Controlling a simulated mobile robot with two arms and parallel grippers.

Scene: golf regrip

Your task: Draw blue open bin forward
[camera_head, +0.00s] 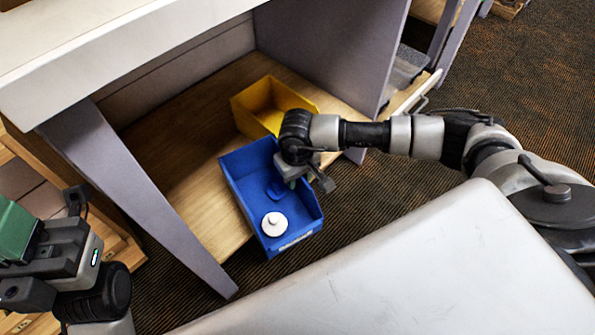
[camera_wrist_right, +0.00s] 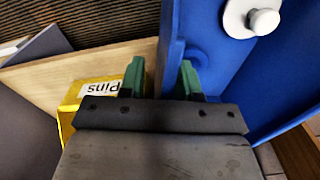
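The blue open bin (camera_head: 244,196) sits on a low wooden shelf, its front end reaching past the shelf's front edge. It holds a white round piece with a knob (camera_head: 274,224) and a small blue piece (camera_head: 276,190). My right gripper (camera_head: 299,175) is over the bin's right wall in the head view, its fingertips hidden there. In the right wrist view its green fingers (camera_wrist_right: 160,80) stand apart on either side of the blue bin wall (camera_wrist_right: 169,50), with a gap showing at the left finger. My left gripper (camera_head: 38,245) is at the left edge, away from the bin; its finger gap is unclear.
A yellow bin (camera_head: 262,100) stands behind the blue one on the shelf (camera_head: 185,130); its label reads "pins" in the wrist view. Grey table panels (camera_head: 130,195) flank the shelf. A pale surface (camera_head: 400,270) fills the near foreground. Carpet (camera_head: 360,195) lies in front of the shelf.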

